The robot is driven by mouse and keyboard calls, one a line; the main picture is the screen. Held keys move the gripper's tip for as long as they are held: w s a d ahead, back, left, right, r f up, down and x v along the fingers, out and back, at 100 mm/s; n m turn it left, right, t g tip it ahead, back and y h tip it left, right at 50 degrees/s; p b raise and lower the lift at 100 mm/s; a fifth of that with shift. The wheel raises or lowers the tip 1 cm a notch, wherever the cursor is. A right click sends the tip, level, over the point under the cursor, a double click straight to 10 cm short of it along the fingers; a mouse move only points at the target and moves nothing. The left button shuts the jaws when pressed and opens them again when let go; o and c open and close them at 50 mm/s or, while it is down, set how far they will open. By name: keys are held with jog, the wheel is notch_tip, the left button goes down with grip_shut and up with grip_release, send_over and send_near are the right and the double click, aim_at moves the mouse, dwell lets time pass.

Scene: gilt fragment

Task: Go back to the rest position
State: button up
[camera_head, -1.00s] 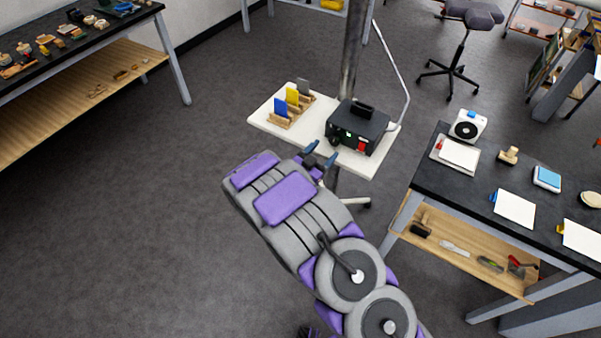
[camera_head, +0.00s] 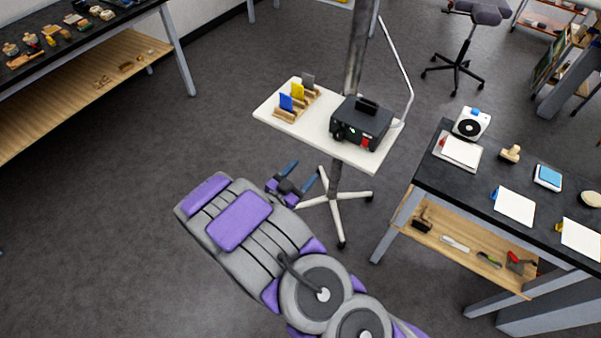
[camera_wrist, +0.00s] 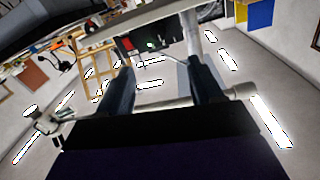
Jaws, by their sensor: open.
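My gripper (camera_head: 301,172) is open and empty, with its two blue fingers apart. In the head view it is in front of and below the near edge of a small white stand table (camera_head: 331,150). In the wrist view its fingers (camera_wrist: 160,82) point forward with nothing between them. My grey and purple arm is folded across the lower middle of the head view.
A black box device (camera_head: 359,124) and a wooden rack with blue, yellow and grey cards (camera_head: 286,102) stand on the white table. A dark workbench (camera_head: 445,176) is at the right, another bench (camera_head: 60,60) at the upper left. The floor at left is clear.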

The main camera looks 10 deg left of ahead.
jog(key=shift+w, duration=0.1)
dwell(0.4)
jog(key=w+a+r+n+g+y, duration=0.1)
jog(key=w+a+r+g+y, duration=0.1)
jog(key=w+r+g+y, duration=0.4)
jog(key=s+d+r+n+g+y, duration=0.3)
jog(key=s+d+r+y, duration=0.2)
jog(key=s+r, duration=0.15)
jog(key=s+d+r+n+g+h, duration=0.1)
jog(key=s+d+r+g, duration=0.1)
jog(key=s+d, duration=0.6)
jog(key=s+d+r+g+h, duration=0.1)
jog(key=s+d+r+g, duration=0.2)
jog(key=s+d, duration=0.5)
jog(key=s+d+r+n+g+h, duration=0.1)
jog(key=s+d+r+g, duration=0.2)
jog(key=s+d, duration=0.5)
jog(key=s+g, duration=0.1)
jog(key=s, duration=0.8)
jog(key=shift+s+n+h, duration=0.15)
jog(key=shift+n+h, duration=0.15)
jog(key=shift+h, duration=0.1)
